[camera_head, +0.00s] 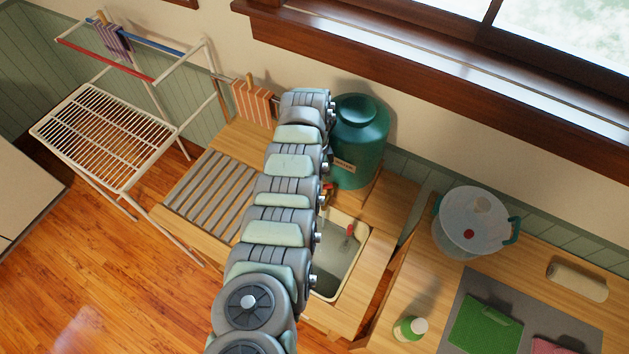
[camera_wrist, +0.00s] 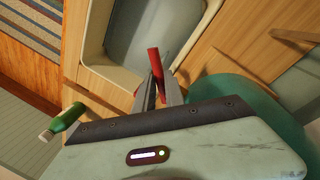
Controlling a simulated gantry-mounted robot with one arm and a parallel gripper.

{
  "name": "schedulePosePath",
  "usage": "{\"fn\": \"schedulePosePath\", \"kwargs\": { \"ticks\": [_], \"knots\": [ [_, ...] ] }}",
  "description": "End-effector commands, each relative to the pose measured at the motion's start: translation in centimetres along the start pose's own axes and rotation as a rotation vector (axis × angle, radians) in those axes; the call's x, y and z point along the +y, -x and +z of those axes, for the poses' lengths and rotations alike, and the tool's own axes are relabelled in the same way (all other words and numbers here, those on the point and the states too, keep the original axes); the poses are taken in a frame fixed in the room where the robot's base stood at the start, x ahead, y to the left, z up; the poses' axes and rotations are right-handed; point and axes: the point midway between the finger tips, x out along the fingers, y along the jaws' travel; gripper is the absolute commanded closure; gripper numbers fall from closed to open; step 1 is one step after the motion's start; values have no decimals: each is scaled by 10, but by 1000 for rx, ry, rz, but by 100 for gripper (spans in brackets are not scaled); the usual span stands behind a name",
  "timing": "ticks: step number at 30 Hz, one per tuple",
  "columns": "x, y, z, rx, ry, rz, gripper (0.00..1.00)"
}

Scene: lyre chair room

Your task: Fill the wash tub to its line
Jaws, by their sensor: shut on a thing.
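The wash tub (camera_head: 361,268) is a cream-rimmed basin set in the wooden counter, partly hidden behind my arm. It also shows in the wrist view (camera_wrist: 94,38). Its inside looks grey; I cannot make out a water level or a fill line. A green water tank (camera_head: 361,126) with a label stands behind it. My gripper (camera_wrist: 160,80) is shut on a red lever (camera_wrist: 154,60) at the tub's near edge in the wrist view. A small red piece (camera_head: 350,230) shows over the tub in the head view; I cannot tell whether it is the lever.
A slatted drainboard (camera_head: 207,190) lies left of the tub. A small green cylinder with a pale end (camera_wrist: 64,121) is left of my gripper. A drying rack (camera_head: 103,135) is left.

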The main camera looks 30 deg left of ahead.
Motion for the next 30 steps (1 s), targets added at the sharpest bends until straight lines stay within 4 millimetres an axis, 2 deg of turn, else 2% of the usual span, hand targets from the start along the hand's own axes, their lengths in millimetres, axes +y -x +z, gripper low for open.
{"fn": "schedulePosePath", "kwargs": {
  "ticks": [3, 4, 12, 20, 23, 26, 30],
  "knots": [
    [0, 0, 0, 0, 1, 0, 100],
    [0, 0, 0, 0, 1, 0, 85],
    [0, 0, 0, 0, 1, 0, 64],
    [0, 1, 0, 0, 1, -1, 64],
    [-1, 7, 0, 1, 1, -3, 64],
    [-2, 22, 0, 2, 2, -5, 64],
    [-3, 50, 0, 2, 1, -7, 64]
  ]
}}
